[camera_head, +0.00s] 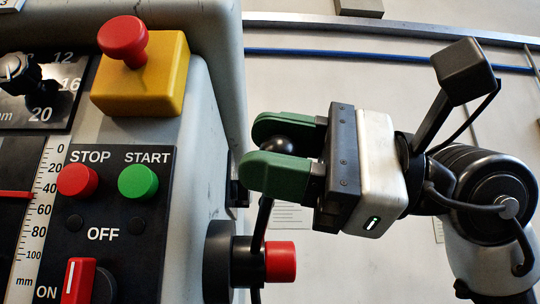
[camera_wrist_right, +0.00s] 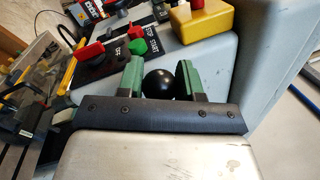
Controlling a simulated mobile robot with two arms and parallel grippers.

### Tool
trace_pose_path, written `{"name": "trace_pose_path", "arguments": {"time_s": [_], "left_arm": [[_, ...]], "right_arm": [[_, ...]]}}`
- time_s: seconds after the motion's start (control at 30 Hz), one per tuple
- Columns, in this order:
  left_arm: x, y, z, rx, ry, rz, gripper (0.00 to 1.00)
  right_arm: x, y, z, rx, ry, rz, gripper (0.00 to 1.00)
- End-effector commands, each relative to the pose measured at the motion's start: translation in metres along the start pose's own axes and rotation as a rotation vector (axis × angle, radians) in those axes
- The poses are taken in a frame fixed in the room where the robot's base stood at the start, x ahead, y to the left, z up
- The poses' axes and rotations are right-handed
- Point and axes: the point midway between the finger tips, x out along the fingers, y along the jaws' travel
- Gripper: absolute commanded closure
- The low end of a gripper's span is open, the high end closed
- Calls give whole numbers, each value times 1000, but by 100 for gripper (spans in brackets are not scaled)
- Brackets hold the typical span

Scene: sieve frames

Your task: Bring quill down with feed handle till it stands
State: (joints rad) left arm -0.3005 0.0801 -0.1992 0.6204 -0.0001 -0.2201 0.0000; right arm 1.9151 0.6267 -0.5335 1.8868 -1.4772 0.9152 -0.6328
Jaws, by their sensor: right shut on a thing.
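The feed handle is a thin dark lever (camera_head: 262,225) rising from a black hub (camera_head: 218,262) on the machine's right side. Its black ball knob (camera_head: 291,147) sits between the green fingers of my right gripper (camera_head: 256,151). In the right wrist view the knob (camera_wrist_right: 158,84) also lies between the two fingers, which are shut on it. The depth scale (camera_head: 31,215) in millimetres is at the left. Its red pointer (camera_head: 14,194) stands just past 40. The quill itself cannot be made out. My left gripper is not in view.
The panel carries a red STOP button (camera_head: 77,180), a green START button (camera_head: 138,182) and a red switch (camera_head: 78,278). A red mushroom button on a yellow box (camera_head: 140,75) is above. A red cap (camera_head: 280,262) ends the hub.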

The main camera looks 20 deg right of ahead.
Motion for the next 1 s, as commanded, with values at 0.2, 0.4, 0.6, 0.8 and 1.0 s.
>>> {"name": "trace_pose_path", "arguments": {"time_s": [0.2,0.4,0.6,0.8,1.0], "left_arm": [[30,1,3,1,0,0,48],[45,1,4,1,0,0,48],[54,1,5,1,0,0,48],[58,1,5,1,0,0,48],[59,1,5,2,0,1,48]], "right_arm": [[-9,44,-3,-186,-38,9,100],[-14,69,-8,-325,-65,14,100],[-17,85,-13,-419,-83,19,100],[-18,92,-16,-467,-92,20,100],[-19,93,-17,-482,-95,20,100]]}}
